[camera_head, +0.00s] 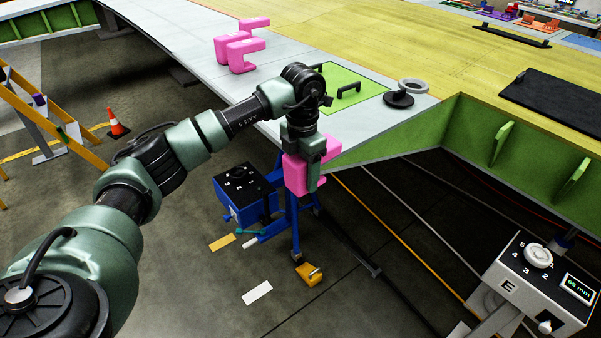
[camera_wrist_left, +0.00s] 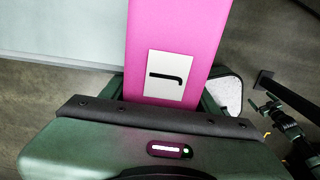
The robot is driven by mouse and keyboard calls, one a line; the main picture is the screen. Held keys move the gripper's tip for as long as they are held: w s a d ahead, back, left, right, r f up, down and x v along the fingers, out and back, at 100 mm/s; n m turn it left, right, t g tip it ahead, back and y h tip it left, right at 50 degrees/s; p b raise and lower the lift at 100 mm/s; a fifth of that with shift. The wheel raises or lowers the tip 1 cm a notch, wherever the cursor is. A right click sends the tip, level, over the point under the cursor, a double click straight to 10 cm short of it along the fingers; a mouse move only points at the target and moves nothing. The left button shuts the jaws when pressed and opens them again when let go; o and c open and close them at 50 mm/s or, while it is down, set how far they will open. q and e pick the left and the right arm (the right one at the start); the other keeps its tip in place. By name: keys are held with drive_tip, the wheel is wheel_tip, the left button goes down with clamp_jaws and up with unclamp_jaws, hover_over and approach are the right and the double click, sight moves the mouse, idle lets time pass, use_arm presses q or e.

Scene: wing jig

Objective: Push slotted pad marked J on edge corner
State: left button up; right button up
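The pink slotted pad (camera_head: 294,175) is held in my left gripper (camera_head: 313,172), below the wing panel's near corner. In the left wrist view the pad (camera_wrist_left: 177,30) stands out from the gripper and bears a white label (camera_wrist_left: 165,77) marked J.
Other pink slotted pads (camera_head: 240,53) stand on the wing top. A green plate with black handles (camera_head: 348,90) and a dark round knob (camera_head: 398,99) lie near the corner. A blue stand (camera_head: 243,193) is below. A control box (camera_head: 535,280) stands at lower right.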

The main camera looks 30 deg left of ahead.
sight(295, 167)
use_arm(q)
drive_tip(key=shift+o, duration=0.3)
drive_tip(key=shift+w+d+r, duration=0.1)
drive_tip(key=shift+w+r, duration=0.1)
drive_tip(key=shift+w+r, duration=0.15)
drive_tip(key=shift+r, duration=0.4)
wheel_tip(295, 167, up, 6)
drive_tip(key=shift+r+b, duration=0.1)
drive_tip(key=shift+b, duration=0.85)
drive_tip(key=shift+s+d+r, duration=0.1)
drive_tip(key=shift+s+r, duration=0.1)
drive_tip(key=shift+s, duration=0.1)
drive_tip(key=shift+a+f, duration=0.15)
drive_tip(key=shift+a, duration=0.1)
